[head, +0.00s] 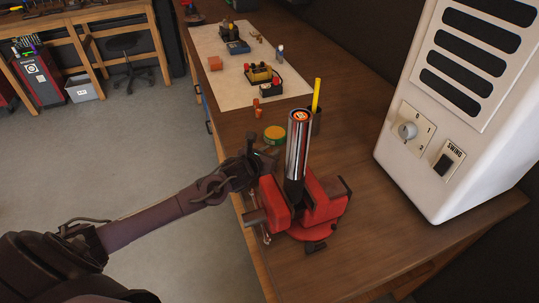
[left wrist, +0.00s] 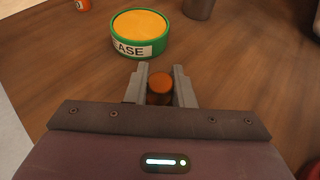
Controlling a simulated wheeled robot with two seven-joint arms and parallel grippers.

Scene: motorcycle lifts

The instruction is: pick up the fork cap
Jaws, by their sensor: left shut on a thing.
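The fork cap, a small round piece with an orange-brown top (left wrist: 161,83), sits between the two grey fingers of my left gripper (left wrist: 160,88) in the left wrist view. The fingers are shut on it. In the head view my left gripper (head: 264,160) is low over the bench, just left of the red vise, and the cap is too dark and small to make out there. A chrome fork tube (head: 298,150) stands upright in the vise (head: 322,203), with an orange-red ring at its top. My right gripper is not in view.
A green grease tin with a yellow top (head: 274,135) stands behind my gripper. A dark cup (head: 316,124) with a yellow stick is beyond the tube. A large white heater-like unit (head: 450,120) stands at right. A pale mat (head: 240,60) with several small items lies farther back.

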